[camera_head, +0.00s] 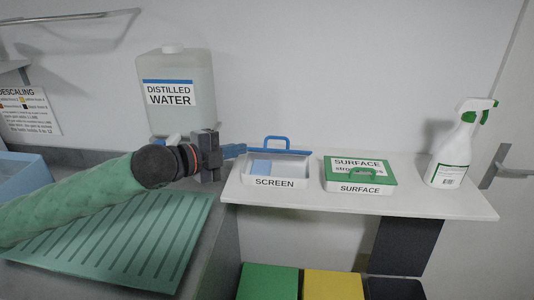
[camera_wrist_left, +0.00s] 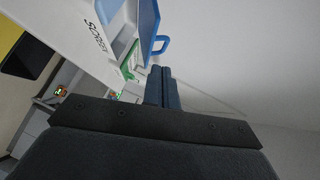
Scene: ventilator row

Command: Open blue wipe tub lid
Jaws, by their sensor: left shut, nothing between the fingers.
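The white tub marked SCREEN (camera_head: 275,183) sits at the left end of the white shelf, with light blue wipes (camera_head: 260,167) visible inside. Its blue lid is raised at the back, and its blue handle (camera_head: 277,141) shows above the tub. In the left wrist view the blue lid (camera_wrist_left: 148,24) stands up from the tub (camera_wrist_left: 104,36), with the handle (camera_wrist_left: 160,45) on its outer side. My left gripper (camera_head: 240,150) is shut and empty, just left of the tub's back edge. Its closed fingers (camera_wrist_left: 160,76) point past the handle, seemingly apart from it. My right gripper is not in view.
A green-lidded SURFACE tub (camera_head: 360,172) and a spray bottle (camera_head: 457,145) stand to the right on the shelf (camera_head: 410,195). A distilled water jug (camera_head: 178,85) stands behind my left gripper. A green ribbed mat (camera_head: 125,240) lies on the counter.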

